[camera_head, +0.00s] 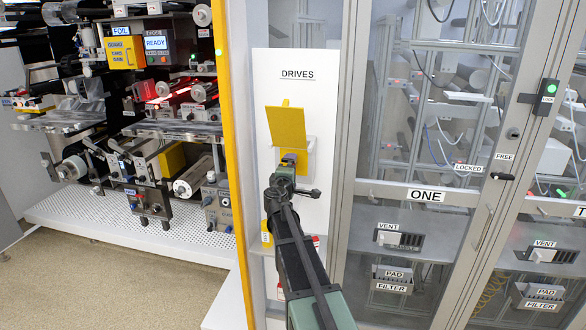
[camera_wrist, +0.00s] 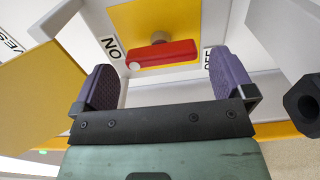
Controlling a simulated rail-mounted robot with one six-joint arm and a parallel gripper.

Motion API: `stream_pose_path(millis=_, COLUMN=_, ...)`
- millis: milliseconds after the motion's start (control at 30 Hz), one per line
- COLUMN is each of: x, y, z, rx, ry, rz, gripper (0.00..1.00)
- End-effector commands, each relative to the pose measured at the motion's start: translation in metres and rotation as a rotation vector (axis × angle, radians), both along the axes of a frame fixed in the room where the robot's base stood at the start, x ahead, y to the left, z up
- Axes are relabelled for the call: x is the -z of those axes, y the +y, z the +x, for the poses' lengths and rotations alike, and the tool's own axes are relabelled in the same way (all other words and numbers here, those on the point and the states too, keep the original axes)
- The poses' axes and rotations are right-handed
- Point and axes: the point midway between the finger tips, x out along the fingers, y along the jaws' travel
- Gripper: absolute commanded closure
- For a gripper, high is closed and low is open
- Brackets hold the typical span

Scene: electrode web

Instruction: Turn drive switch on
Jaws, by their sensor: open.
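The drive switch is a red bar handle (camera_wrist: 162,55) on a yellow plate (camera_wrist: 185,20) in the wrist view. A white dot marks its left end, beside a label that reads ON upside down; a partly hidden OFF label is at the other end. My gripper (camera_wrist: 166,82) is open, with its purple-padded fingers apart, one toward each end of the handle. The handle lies ahead of the fingers; I see no contact. In the head view my gripper (camera_head: 289,160) is at the switch box (camera_head: 312,158) under the DRIVES label, and the handle is hidden.
A raised yellow cover (camera_head: 287,124) stands out from the box, close above my gripper; it fills the left of the wrist view (camera_wrist: 40,95). A metal-framed glass door (camera_head: 425,100) is to the right. A yellow post (camera_head: 234,130) and web machinery are to the left.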

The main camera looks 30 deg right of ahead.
Motion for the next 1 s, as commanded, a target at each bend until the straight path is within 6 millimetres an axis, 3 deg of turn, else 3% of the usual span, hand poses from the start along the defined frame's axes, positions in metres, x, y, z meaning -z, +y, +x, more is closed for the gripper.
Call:
stream_pose_path(millis=100, x=0.0, y=0.024, z=-0.027, rx=-0.001, ry=0.0, rz=0.0, gripper=0.0)
stream_pose_path(millis=267, x=0.0, y=0.044, z=-0.046, rx=0.0, ry=-0.001, rz=0.001, gripper=0.0)
stream_pose_path(millis=767, x=0.001, y=0.043, z=-0.051, rx=0.034, ry=-0.002, rz=0.01, gripper=0.0)
stream_pose_path(millis=833, x=0.011, y=0.033, z=-0.066, rx=0.13, ry=-0.021, rz=0.104, gripper=0.0)
stream_pose_path(millis=900, x=0.036, y=0.028, z=-0.099, rx=0.274, ry=-0.037, rz=0.287, gripper=0.0)
stream_pose_path(millis=967, x=0.071, y=0.043, z=-0.132, rx=0.406, ry=-0.021, rz=0.506, gripper=0.0)
stream_pose_path(millis=1000, x=0.098, y=0.064, z=-0.155, rx=0.486, ry=0.014, rz=0.664, gripper=0.0)
